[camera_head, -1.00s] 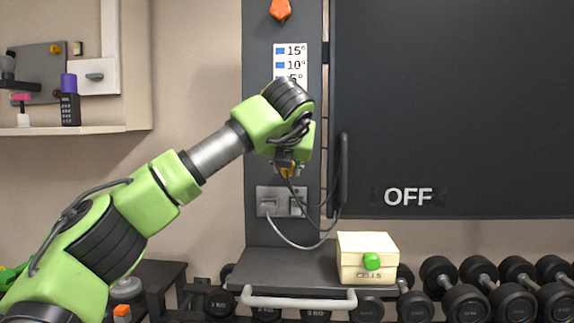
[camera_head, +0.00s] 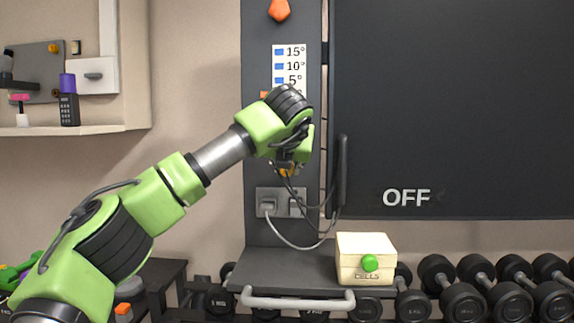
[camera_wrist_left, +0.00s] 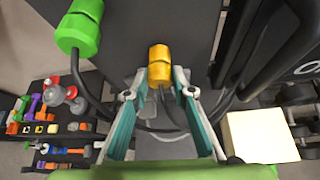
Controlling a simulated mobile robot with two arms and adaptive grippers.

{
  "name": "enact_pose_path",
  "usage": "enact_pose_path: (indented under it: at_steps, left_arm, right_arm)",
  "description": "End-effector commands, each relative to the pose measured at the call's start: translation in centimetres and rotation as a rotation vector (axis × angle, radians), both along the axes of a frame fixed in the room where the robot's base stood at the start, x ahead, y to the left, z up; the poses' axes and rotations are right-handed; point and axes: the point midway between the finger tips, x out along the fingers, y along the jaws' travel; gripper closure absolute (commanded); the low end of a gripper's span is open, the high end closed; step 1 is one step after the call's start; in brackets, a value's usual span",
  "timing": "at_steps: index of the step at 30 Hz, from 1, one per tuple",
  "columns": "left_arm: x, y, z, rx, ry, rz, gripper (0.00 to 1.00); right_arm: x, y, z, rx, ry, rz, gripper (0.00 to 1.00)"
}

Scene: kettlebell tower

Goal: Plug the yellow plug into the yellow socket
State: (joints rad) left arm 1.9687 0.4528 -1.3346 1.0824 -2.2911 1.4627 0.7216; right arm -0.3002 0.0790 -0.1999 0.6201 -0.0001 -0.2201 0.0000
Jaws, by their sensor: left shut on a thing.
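My left gripper (camera_wrist_left: 160,78) is shut on the yellow plug (camera_wrist_left: 160,66), whose two-part body shows between and beyond the fingertips in the left wrist view. My left gripper (camera_head: 287,166) is there, mostly covered by my own arm. I cannot make out the yellow socket in either view. A grey socket plate (camera_head: 280,202) is on the column just below the gripper. My right gripper is not in view.
A green connector-like piece (camera_wrist_left: 80,28) with a dark cable is at upper left in the wrist view. Cables (camera_head: 312,200) hang near the column. A cream box (camera_head: 366,244) stands on the dark shelf (camera_head: 285,268). A black board (camera_head: 450,110) is to the right.

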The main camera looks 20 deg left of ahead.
Motion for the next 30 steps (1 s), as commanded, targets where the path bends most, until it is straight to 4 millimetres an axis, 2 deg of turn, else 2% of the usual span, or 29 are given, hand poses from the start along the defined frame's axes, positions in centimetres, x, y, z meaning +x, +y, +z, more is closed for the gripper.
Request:
enact_pose_path:
  at_steps: [1,3,14,30]
  left_arm:
    - [0.1,0.0,0.0,0.001,0.001,0.0,0.74]
    - [0.0,0.0,0.0,0.001,0.001,0.0,0.57]
    - [-0.1,-0.1,0.0,-0.001,0.0,-0.002,0.57]
    - [-3.9,-1.5,2.4,0.0,-0.001,-0.001,0.57]
  right_arm:
    - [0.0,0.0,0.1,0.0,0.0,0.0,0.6]
    - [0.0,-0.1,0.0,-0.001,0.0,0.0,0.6]
    - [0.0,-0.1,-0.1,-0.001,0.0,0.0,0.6]
    - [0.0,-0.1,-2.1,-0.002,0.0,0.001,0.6]
